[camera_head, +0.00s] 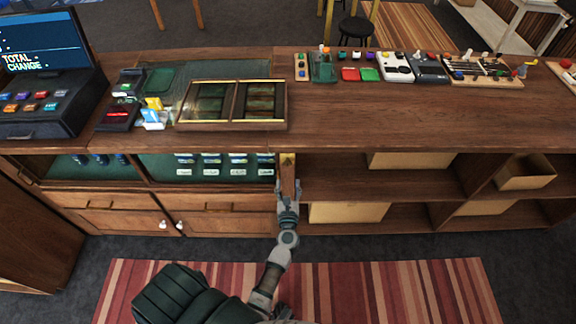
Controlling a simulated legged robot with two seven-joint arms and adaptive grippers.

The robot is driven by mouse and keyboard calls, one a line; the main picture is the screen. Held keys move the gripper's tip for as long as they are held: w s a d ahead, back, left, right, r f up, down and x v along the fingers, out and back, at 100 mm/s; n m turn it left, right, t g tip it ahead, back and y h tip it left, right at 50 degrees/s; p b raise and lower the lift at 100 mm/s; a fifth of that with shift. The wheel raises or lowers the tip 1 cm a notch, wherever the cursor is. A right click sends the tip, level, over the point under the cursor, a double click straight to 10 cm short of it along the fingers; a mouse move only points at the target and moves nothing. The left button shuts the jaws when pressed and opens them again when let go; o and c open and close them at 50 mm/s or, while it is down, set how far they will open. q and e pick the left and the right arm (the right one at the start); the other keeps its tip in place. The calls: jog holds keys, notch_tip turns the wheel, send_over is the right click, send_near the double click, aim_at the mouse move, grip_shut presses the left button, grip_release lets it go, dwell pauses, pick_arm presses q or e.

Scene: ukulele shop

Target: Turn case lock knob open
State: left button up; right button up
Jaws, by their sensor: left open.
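My left gripper (289,183) is open at the front of the wooden counter. Its fingers point up along a narrow upright wooden post (287,171) at the right end of the glass-fronted display case (155,168). A small dark spot near the top of this post, just above the fingertips, may be the lock knob; it is too small to tell. I cannot tell if the fingers touch the post. My right gripper is not in view.
A glass-topped box (235,104), a register (45,85) and a row of small pedals and parts stand on the counter (400,125). Open shelves with cardboard boxes (348,212) lie to the right of the post. A striped rug (400,290) covers the floor in front.

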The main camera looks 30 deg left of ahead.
aim_at(288, 165)
pick_arm(q)
jog(key=x, duration=0.9)
jog(key=shift+c, duration=0.2)
grip_shut()
